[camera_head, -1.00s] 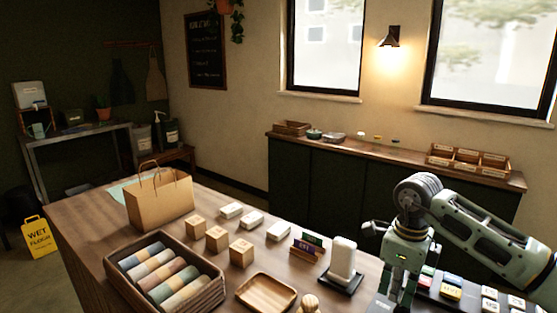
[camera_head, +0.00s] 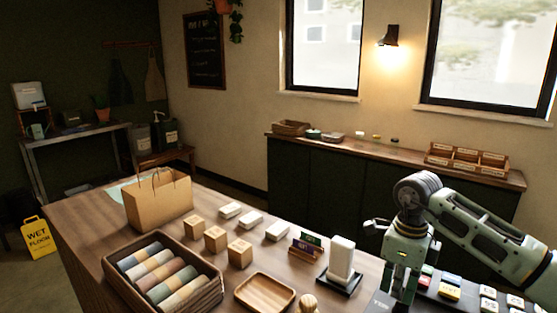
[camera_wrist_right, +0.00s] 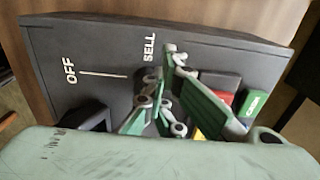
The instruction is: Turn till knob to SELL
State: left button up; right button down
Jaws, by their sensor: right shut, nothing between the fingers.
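The till (camera_head: 380,303) is a dark box at the front right of the counter, largely covered by my right arm. In the right wrist view its dark panel (camera_wrist_right: 60,45) carries the labels OFF (camera_wrist_right: 70,70) and SELL (camera_wrist_right: 150,47), with a pale line beside OFF. My right gripper (camera_head: 398,290) points down over the till, shut and empty. In the wrist view its green fingers (camera_wrist_right: 162,68) are close to the SELL label. A dark shape by the fingertips may be the knob; its pointing direction is hidden. My left gripper is not in view.
Colored keys, including a red key (camera_wrist_right: 218,80) and a green key (camera_wrist_right: 252,103), lie beside the fingers. A white upright block on a dark stand (camera_head: 341,260), a wooden tray (camera_head: 265,292) and a small sign stand (camera_head: 305,247) are left of the till.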

notch_tip(320, 180, up, 6)
jog(key=p, duration=0.4)
jog(key=shift+w+a, duration=0.15)
jog(key=shift+a, duration=0.1)
jog(key=shift+r, duration=0.1)
jog(key=shift+r, duration=0.1)
